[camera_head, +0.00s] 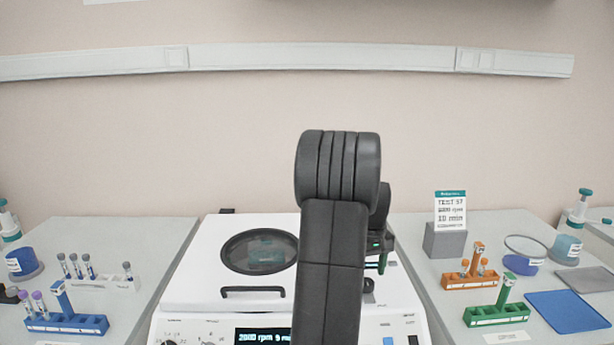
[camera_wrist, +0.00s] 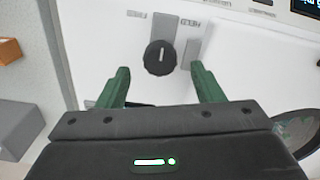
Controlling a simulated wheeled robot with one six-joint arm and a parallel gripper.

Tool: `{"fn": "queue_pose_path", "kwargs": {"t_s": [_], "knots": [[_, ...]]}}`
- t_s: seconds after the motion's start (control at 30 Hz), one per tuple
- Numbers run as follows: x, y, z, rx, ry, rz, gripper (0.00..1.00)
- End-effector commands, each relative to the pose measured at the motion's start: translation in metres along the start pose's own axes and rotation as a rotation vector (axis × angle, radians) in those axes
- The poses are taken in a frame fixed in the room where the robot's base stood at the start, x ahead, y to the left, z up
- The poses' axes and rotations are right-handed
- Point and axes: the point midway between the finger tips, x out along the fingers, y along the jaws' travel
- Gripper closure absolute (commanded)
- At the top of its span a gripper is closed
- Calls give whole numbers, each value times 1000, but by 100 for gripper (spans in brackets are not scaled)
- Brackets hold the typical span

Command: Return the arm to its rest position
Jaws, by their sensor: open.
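My gripper (camera_wrist: 160,88) shows in the wrist view with its two green fingers apart and nothing between them. It is over the white centrifuge (camera_head: 190,270), near a black knob (camera_wrist: 160,58) on the machine's panel. I cannot tell whether the fingers touch the machine. In the head view my dark arm rises in front of the centrifuge and hides part of it. The centrifuge lid is down, with a round window (camera_head: 260,251) and a black handle (camera_head: 253,290). Its display (camera_head: 262,336) is lit and reads about 2000 rpm.
On the left bench are a blue rack (camera_head: 66,323) with tubes and a white rack (camera_head: 104,284). On the right are an orange rack (camera_head: 471,282), a green rack (camera_head: 496,315), a blue mat (camera_head: 567,311) and a sign (camera_head: 450,210) on a grey block (camera_head: 444,241).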

Motion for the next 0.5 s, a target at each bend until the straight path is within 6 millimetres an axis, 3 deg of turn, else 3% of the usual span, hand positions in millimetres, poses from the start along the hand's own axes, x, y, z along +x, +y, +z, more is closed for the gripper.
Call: {"fn": "queue_pose_path", "kwargs": {"t_s": [0.2,0.5], "knots": [[25,0,0,0,-1,-1,39],[31,0,0,4,0,0,39]]}}
